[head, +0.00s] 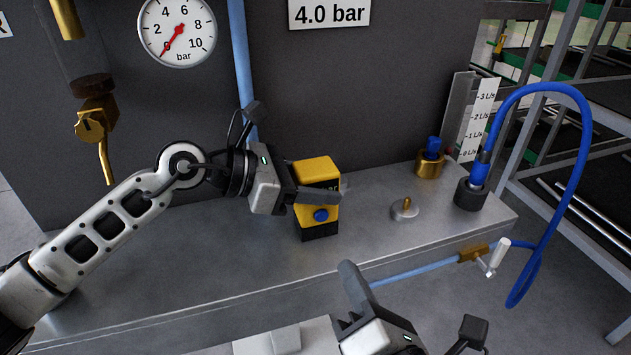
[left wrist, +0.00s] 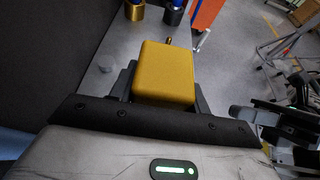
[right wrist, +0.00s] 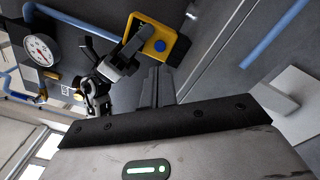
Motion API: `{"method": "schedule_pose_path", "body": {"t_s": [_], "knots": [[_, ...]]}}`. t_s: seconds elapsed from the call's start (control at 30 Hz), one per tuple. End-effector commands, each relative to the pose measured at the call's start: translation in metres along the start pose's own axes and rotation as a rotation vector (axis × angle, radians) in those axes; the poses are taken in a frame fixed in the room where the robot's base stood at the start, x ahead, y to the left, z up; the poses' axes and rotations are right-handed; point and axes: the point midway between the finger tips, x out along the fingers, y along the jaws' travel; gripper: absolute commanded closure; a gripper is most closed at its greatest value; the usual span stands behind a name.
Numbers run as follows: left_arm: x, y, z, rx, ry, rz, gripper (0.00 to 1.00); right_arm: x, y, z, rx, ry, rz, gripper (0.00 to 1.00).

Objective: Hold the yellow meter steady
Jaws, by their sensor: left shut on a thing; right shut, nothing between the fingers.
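The yellow meter (head: 316,172) has a black base and a blue round button. It stands upright on the grey metal bench. My left gripper (head: 318,194) is shut on it from the left, with a finger across its front, partly hiding its display. The meter's yellow top fills the space between the fingers in the left wrist view (left wrist: 166,72). My right gripper (head: 350,300) is shut and empty, low in front of the bench. In the right wrist view its closed fingers (right wrist: 157,86) point towards the meter (right wrist: 165,40), apart from it.
To the right on the bench are a small brass-tipped fitting (head: 405,209), a brass socket with blue plug (head: 430,160) and a looped blue hose (head: 585,130). A brass valve (head: 474,253) is at the front edge.

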Motion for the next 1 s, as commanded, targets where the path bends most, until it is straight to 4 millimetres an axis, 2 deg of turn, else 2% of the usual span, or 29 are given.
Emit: {"method": "schedule_pose_path", "body": {"t_s": [0.23, 0.37, 0.5, 0.6, 0.67, 0.8, 0.9, 1.0], "knots": [[0.0, 0.0, 0.0, 0.0, 0.001, 0.0, 0.8, 0.001, -0.001, -0.004, 0.03, 0.022, 0.012, 1.0], [0.0, 0.0, 0.0, 0.0, 0.001, 0.0, 0.8, 0.006, -0.005, -0.021, 0.191, 0.133, 0.06, 1.0], [0.0, 0.0, 0.0, 0.0, 0.001, 0.0, 0.8, 0.007, -0.012, -0.043, 0.545, 0.349, 0.113, 1.0], [0.0, 0.0, 0.0, 0.0, 0.001, 0.0, 0.8, 0.003, -0.015, -0.048, 0.856, 0.51, 0.127, 1.0], [0.0, 0.0, 0.0, 0.0, 0.001, 0.0, 0.8, 0.001, -0.015, -0.045, 1.04, 0.596, 0.128, 1.0], [0.0, 0.0, 0.0, 0.0, 0.001, 0.0, 0.8, -0.005, -0.014, -0.026, 1.409, 0.758, 0.128, 1.0], [0.0, 0.0, 0.0, 0.0, 0.001, 0.0, 0.8, -0.007, -0.013, -0.011, 1.595, 0.838, 0.13, 1.0], [0.0, 0.0, 0.0, 0.0, 0.001, 0.0, 0.8, -0.009, -0.012, 0.0, 1.706, 0.888, 0.134, 1.0]]}}
